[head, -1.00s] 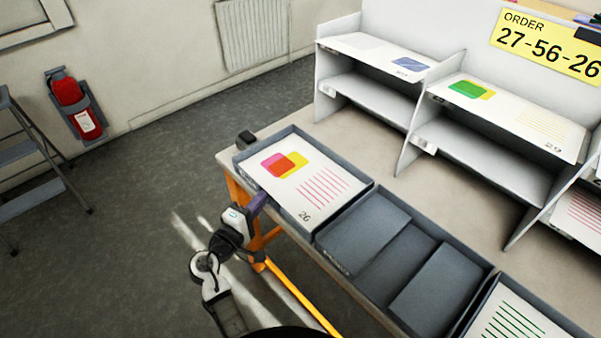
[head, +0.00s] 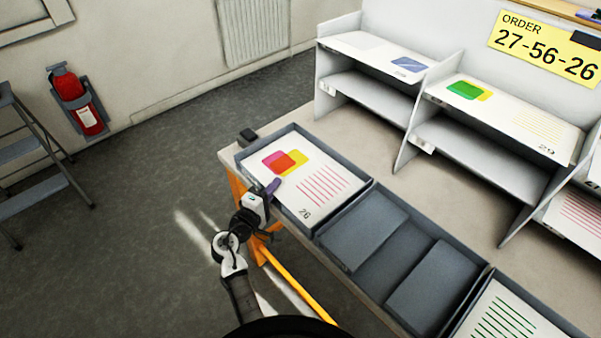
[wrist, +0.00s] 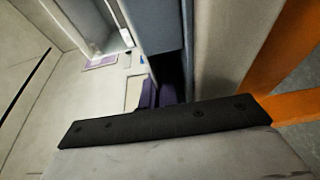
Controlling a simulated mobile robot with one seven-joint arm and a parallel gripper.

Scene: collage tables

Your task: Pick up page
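A page marked 26 (head: 318,188), with pink, orange and yellow shapes and red lines, lies in the left grey tray (head: 361,189) on the table. My gripper (head: 272,187), with purple fingers, is at the front left wall of this tray, its tip overlapping the page's edge in the head view. I cannot tell whether it touches the page. In the wrist view the purple fingers (wrist: 158,96) show small beside a grey wall; their gap is unclear.
A middle tray (head: 405,255) holds grey panels and no page. A page with green lines (head: 500,318) lies in the right tray. Shelves behind hold pages, one marked 29 (head: 520,118). A yellow order sign (head: 545,45) reads 27-56-26. A black block (head: 248,136) sits at the table corner.

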